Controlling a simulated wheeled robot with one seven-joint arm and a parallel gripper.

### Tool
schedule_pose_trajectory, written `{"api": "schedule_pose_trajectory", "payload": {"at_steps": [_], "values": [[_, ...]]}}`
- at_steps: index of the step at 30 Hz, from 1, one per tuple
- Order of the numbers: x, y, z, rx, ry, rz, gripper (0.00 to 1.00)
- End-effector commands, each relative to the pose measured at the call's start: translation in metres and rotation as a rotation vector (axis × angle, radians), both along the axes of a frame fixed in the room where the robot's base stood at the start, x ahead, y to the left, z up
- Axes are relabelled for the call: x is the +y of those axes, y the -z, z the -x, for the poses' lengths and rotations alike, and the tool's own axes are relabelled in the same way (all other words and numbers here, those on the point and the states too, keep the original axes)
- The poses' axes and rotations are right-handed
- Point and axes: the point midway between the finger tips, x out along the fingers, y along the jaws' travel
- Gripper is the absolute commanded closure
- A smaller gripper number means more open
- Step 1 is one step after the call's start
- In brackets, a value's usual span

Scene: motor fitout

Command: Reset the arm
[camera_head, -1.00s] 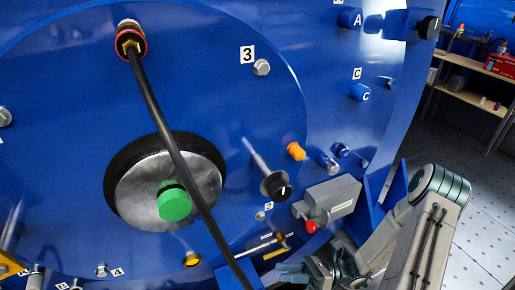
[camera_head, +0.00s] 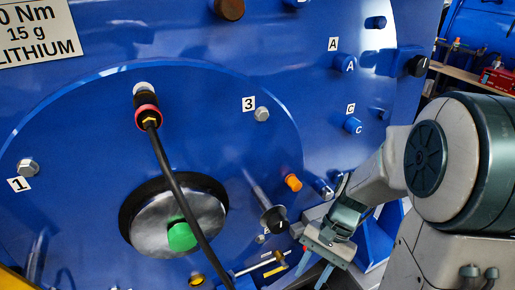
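My gripper (camera_head: 318,266) is at the lower right of the head view, pointing down, in front of the lower right part of the blue motor face (camera_head: 330,110). Its two fingers look spread apart, with nothing visible between them. The fingertips reach near the bottom edge of the view. My arm comes in from the right and hides part of the motor's lower right side. The grey box there is mostly hidden behind my gripper.
A black cable (camera_head: 178,195) hangs from a plug (camera_head: 147,106) across the silver hub with its green cap (camera_head: 181,236). A black knob (camera_head: 273,220) on a rod and an orange knob (camera_head: 293,183) stick out left of my gripper. A shelf (camera_head: 458,72) stands at the far right.

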Motion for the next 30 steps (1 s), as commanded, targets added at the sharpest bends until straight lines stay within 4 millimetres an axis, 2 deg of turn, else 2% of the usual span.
{"api": "schedule_pose_trajectory", "payload": {"at_steps": [1,15,21,30], "values": [[-0.002,-0.019,0.001,-0.067,-0.048,0.033,0.65],[-0.023,-0.131,0.004,-0.608,-0.44,0.298,0.65],[-0.027,-0.153,0.006,-0.717,-0.516,0.351,0.65],[-0.027,-0.156,0.006,-0.731,-0.527,0.358,0.65]]}}
